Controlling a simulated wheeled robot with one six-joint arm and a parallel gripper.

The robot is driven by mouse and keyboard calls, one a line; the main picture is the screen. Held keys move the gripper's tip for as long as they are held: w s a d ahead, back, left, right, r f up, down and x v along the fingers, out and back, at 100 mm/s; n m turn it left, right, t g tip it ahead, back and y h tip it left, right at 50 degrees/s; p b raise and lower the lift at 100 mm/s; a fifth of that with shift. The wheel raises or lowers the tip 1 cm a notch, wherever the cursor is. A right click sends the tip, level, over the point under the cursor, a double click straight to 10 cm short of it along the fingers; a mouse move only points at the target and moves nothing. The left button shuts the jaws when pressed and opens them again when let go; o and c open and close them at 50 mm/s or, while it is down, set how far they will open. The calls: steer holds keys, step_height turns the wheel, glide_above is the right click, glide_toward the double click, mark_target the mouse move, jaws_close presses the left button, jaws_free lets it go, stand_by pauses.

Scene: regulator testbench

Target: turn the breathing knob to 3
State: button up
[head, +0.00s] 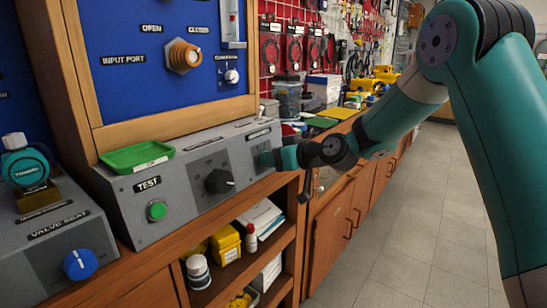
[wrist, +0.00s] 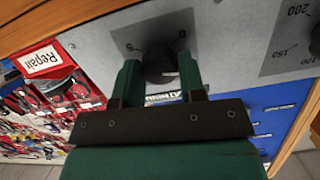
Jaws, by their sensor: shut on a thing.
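The breathing knob (wrist: 159,66) is a dark round knob on a grey dial plate, seen in the wrist view. The two green fingers of my gripper (wrist: 159,78) stand on either side of it and are shut on it. Figures that look like 5 and 6 or 0 show beyond the fingertips. The knob's pointer and the other figures are hidden or too small to read. In the head view my gripper (head: 268,158) is at the right end of the grey console (head: 185,165), against its front face, and covers the knob.
Left of my gripper on the console are a black knob (head: 219,181) and a green TEST button (head: 157,210). A green tray (head: 137,157) lies on top. A valve seat box with a blue knob (head: 80,264) stands at the left. Open shelves are below; the floor at right is clear.

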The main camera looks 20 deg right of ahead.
steer(key=shift+w+d+f+m+y+p, duration=0.1)
steer(key=shift+m+y+p, duration=0.25)
steer(key=shift+m+p, duration=1.85)
steer(key=shift+d+r+m+y+p, duration=0.1)
steer(key=shift+m+y+p, duration=0.3)
steer(key=shift+m, duration=3.55)
steer(key=shift+w+d+f+m+y+p, duration=0.1)
steer(key=shift+m+y+p, duration=0.25)
steer(key=shift+m+p, duration=1.85)
steer(key=shift+m+b, duration=0.85)
steer(key=shift+m, duration=0.2)
steer(key=o, duration=0.8)
steer(key=shift+o, duration=0.6)
steer(key=shift+s+a+f, duration=0.1)
